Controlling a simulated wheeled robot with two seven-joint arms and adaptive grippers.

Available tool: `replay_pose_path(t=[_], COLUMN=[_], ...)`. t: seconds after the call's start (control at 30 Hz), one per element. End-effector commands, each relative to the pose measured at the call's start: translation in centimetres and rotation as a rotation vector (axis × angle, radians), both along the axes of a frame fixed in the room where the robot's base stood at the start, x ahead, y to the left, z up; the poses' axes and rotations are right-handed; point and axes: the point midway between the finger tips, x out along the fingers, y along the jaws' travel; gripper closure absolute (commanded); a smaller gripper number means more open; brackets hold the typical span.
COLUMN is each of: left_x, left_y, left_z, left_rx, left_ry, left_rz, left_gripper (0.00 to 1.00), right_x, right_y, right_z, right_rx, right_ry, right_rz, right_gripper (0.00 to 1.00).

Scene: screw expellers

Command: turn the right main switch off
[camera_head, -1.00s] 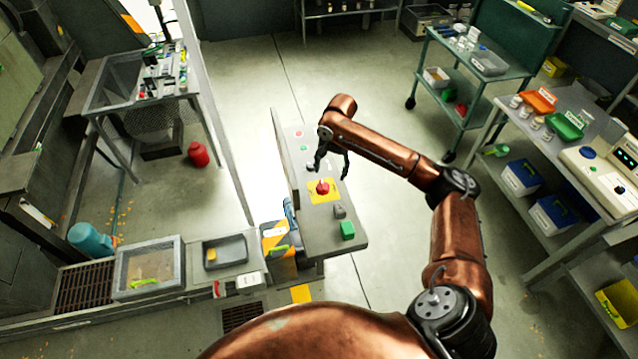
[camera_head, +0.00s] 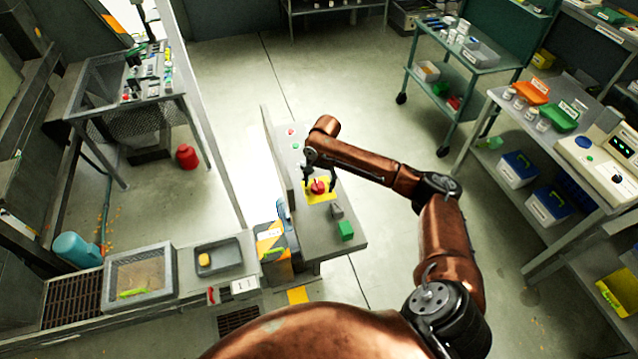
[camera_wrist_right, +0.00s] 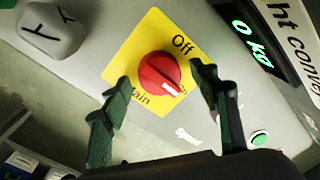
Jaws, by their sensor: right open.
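The right main switch is a red rotary knob (camera_wrist_right: 159,77) with a white mark, on a yellow plate (camera_wrist_right: 150,40) lettered "Off" and "Main". The white mark points to the lower right in the wrist view, away from "Off". In the head view the red knob (camera_head: 317,187) sits on the grey console (camera_head: 330,242). My right gripper (camera_wrist_right: 163,82) is open, with one dark finger on each side of the knob in the wrist view. I cannot tell whether the fingers touch it. The gripper also shows over the plate in the head view (camera_head: 319,184). My left gripper is not visible.
On the same console are a grey knob (camera_wrist_right: 52,28), a small green button (camera_wrist_right: 259,138) and a lit display (camera_wrist_right: 252,42). A green block (camera_head: 345,230) sits at the console's near end. A shelf table (camera_head: 497,92) stands to the right, with free floor between.

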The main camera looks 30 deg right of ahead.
Motion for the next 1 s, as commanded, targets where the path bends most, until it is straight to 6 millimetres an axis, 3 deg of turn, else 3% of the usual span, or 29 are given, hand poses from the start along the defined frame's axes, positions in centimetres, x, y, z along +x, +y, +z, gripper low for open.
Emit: replay_pose_path(t=[0.3, 0.9, 1.0], left_x=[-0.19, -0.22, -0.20], left_y=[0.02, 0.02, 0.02], left_z=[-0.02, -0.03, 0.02], left_rx=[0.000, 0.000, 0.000], left_ry=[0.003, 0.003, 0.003], left_rz=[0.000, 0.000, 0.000], left_gripper=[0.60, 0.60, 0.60], right_x=[-0.04, -0.05, -0.05], right_y=[-0.07, -0.07, -0.07], right_z=[-0.31, -0.29, -0.28], right_rx=[-0.001, 0.000, 0.000], right_ry=[-0.001, 0.000, 0.000], right_rz=[-0.002, -0.002, 0.000], right_gripper=[0.45, 0.87, 0.87])
